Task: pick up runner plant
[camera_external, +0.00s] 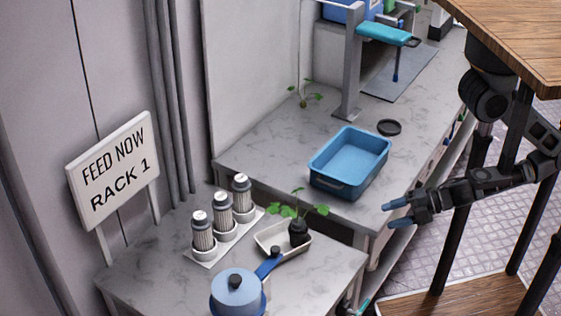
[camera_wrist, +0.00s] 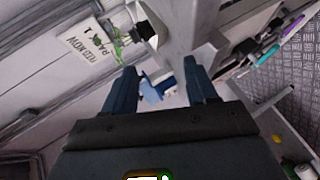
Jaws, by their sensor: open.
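A green leafy plant in a small black pot (camera_external: 298,233) stands upright in a white tray (camera_external: 268,246) on the near counter. In the wrist view the plant's green leaves (camera_wrist: 122,48) and dark pot (camera_wrist: 146,32) show beyond the left finger. A second small green sprig (camera_external: 306,97) is on the back counter against the wall; I cannot tell which of the two is the runner plant. My gripper (camera_external: 391,214) is open and empty, with blue fingertips, to the right of the potted plant and apart from it. In the wrist view its fingers (camera_wrist: 161,82) are spread.
A blue bin (camera_external: 349,162) and black disc (camera_external: 389,127) are on the back counter. A blue lidded pot (camera_external: 238,292) and several grey bottles (camera_external: 222,217) stand near the white tray. A "FEED NOW RACK 1" sign (camera_external: 112,170) stands left. A wooden tabletop (camera_external: 510,35) overhangs at right.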

